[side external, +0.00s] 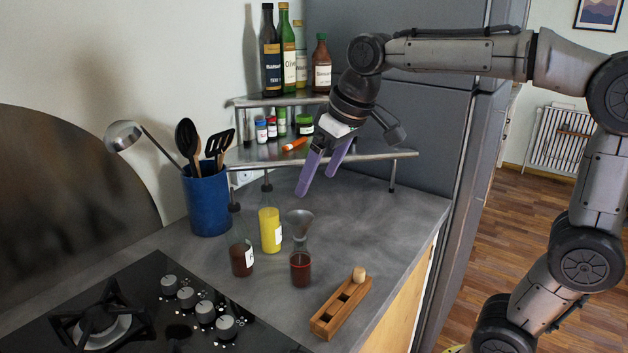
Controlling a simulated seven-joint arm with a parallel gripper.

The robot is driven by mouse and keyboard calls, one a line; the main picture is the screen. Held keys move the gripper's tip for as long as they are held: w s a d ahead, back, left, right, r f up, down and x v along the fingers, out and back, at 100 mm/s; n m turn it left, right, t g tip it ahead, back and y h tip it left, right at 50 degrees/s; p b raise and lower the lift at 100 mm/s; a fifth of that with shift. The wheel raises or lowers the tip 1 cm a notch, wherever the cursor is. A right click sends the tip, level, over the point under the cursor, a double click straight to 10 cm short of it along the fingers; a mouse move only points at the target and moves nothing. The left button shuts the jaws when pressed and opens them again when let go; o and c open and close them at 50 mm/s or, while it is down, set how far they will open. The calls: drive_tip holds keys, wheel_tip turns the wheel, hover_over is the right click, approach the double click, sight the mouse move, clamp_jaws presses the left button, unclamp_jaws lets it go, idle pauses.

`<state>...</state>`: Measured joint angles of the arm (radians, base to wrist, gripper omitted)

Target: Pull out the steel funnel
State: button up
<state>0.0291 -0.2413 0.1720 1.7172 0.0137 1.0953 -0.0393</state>
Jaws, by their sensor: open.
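The steel funnel (299,219) sits upright in the mouth of a small glass bottle (300,268) that holds dark red liquid. Its wide cone shows above the bottle; its stem is hard to make out. My gripper (318,186) has two purple fingers, which are apart and empty. It hangs tilted above the funnel and a little to its right in the picture, with clear space between them.
A yellow container (270,230) and a dark bottle (242,257) stand close left of the funnel. A wooden block (340,305) with slots and a cork is at front right. A steel shelf (375,158) with bottles stands behind; the hob (130,310) is at front left.

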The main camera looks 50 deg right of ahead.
drive_tip(key=w+f, duration=0.1)
approach(302, 237)
drive_tip(key=shift+g, duration=0.3)
drive_tip(key=shift+w+d+f, duration=0.2)
drive_tip(key=shift+w+f, duration=0.95)
drive_tip(key=shift+w+d+f, duration=0.2)
drive_tip(key=shift+w+f, duration=0.9)
drive_tip(key=shift+w, duration=0.05)
clamp_jaws()
drive_tip(key=shift+r, duration=0.1)
drive_tip(key=shift+r, duration=1.2)
drive_tip(key=shift+r, duration=1.4)
